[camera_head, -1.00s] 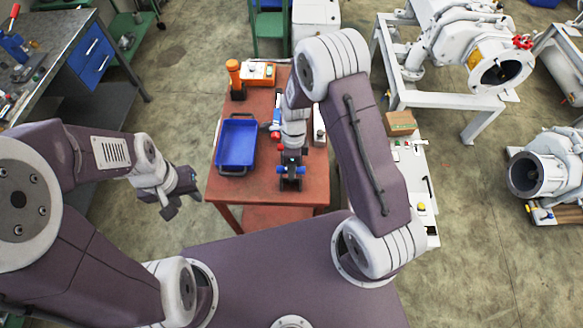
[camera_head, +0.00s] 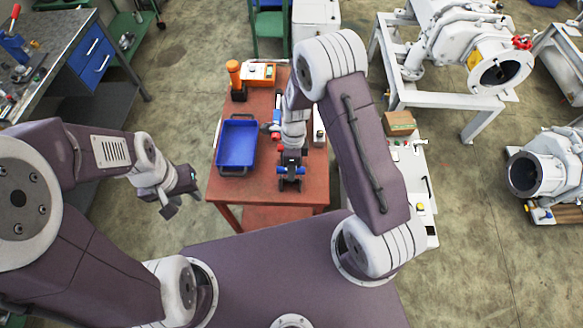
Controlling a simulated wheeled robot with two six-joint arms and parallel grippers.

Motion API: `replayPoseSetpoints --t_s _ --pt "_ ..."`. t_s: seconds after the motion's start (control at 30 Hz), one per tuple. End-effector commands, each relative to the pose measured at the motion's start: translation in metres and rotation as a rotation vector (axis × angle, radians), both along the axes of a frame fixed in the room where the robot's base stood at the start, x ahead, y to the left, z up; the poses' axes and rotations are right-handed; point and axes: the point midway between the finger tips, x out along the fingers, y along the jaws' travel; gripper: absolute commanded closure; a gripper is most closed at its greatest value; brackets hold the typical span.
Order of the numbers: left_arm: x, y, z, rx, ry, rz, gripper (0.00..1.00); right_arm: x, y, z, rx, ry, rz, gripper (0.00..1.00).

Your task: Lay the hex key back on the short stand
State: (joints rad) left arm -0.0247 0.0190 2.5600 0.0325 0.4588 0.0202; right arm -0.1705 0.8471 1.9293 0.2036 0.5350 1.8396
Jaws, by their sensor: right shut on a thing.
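My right gripper (camera_head: 291,183) points down over the front right part of the red table (camera_head: 232,188). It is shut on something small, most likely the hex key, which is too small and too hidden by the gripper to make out. Dark and blue parts show around its fingers; I cannot tell which belong to the short stand. I cannot pick out the short stand for sure. My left gripper (camera_head: 180,207) hangs open and empty in the air, left of the table's front corner.
A blue tray (camera_head: 237,168) lies on the table left of my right gripper. An orange-topped box (camera_head: 262,72) and an orange-and-black object (camera_head: 236,84) stand at the back. A white bench (camera_head: 413,178) with a cardboard box (camera_head: 399,123) stands to the right.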

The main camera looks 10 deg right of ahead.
Motion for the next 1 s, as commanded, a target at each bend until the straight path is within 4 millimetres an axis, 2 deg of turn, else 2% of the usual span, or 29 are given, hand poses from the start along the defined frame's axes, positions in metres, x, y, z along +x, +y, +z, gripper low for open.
replayPoseSetpoints --t_s 1.0 --pt "0.0 0.0 -0.005 0.0 0.0 0.0 0.64 0.0 0.0 -0.012 0.0 0.0 0.0 1.0"
